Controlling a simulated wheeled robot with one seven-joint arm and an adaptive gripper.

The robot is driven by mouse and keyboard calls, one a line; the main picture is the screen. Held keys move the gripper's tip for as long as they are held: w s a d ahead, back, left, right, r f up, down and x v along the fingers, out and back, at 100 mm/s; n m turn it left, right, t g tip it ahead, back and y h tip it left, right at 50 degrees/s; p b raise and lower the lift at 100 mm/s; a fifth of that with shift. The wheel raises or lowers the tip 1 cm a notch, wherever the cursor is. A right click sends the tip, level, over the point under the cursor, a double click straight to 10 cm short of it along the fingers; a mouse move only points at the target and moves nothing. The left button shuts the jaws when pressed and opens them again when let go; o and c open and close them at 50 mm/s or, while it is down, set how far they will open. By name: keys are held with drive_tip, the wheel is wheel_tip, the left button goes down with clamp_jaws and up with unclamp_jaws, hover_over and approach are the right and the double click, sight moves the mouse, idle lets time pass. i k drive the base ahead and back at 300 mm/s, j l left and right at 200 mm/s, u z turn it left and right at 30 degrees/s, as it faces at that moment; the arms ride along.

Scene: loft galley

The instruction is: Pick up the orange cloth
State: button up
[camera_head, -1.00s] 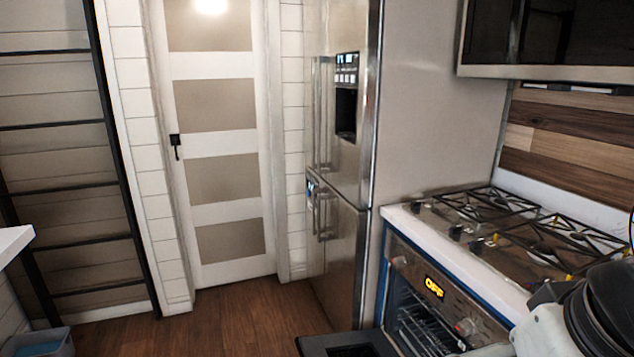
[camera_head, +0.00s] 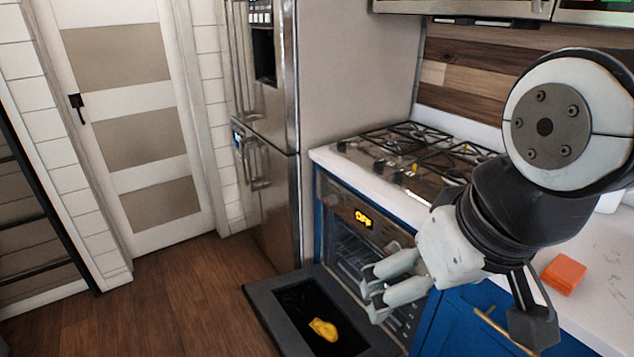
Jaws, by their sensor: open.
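An orange, flat, block-shaped thing (camera_head: 563,274), which looks like the folded orange cloth, lies on the white countertop at the right. My gripper (camera_head: 370,295) is open and empty, with its pale fingers apart in front of the oven. It is left of the orange thing and well apart from it. My wrist and arm stand between them in the picture. The front edge of the countertop is partly covered by my arm.
The oven door (camera_head: 265,304) is lowered, with a yellow lump (camera_head: 323,329) on it. The stove top (camera_head: 420,155) has black grates. A steel fridge (camera_head: 265,200) stands left of the oven. The wooden floor (camera_head: 180,300) at left is clear.

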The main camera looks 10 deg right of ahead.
sight(564, 272)
drive_tip(key=z, duration=1.35)
drive_tip(key=k+l, duration=0.2)
